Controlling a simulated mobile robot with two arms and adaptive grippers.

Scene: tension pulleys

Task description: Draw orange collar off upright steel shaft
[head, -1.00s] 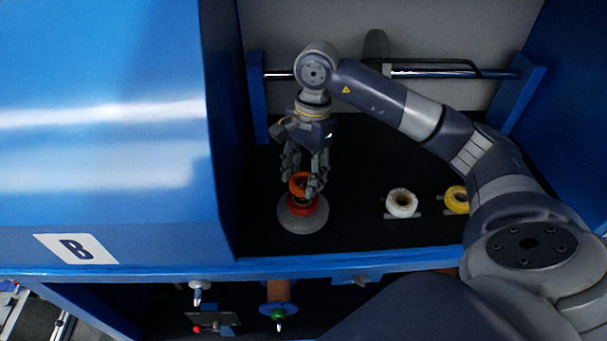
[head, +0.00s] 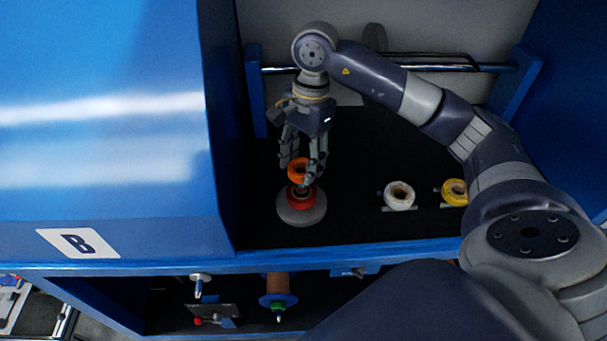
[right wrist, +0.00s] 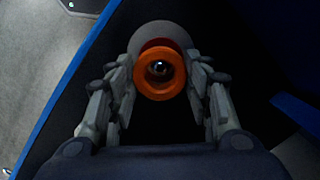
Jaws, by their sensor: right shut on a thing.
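The orange collar (head: 298,163) is held between the fingers of my right gripper (head: 298,172), above a red collar (head: 302,201) on a round grey base (head: 301,219). In the right wrist view, the orange collar (right wrist: 160,93) sits between the two finger sets of the gripper (right wrist: 160,88). The shiny end of the steel shaft (right wrist: 159,68) shows through its hole. I cannot tell whether the shaft's tip is still inside the collar. The red collar (right wrist: 152,44) shows partly behind it. My left gripper is not in view.
A white spool (head: 399,195) and a yellow spool (head: 455,191) lie to the right on the black shelf. A blue cabinet wall stands close on the left. A steel rail (head: 440,67) runs across the back. The shelf's blue front edge (head: 350,254) is near.

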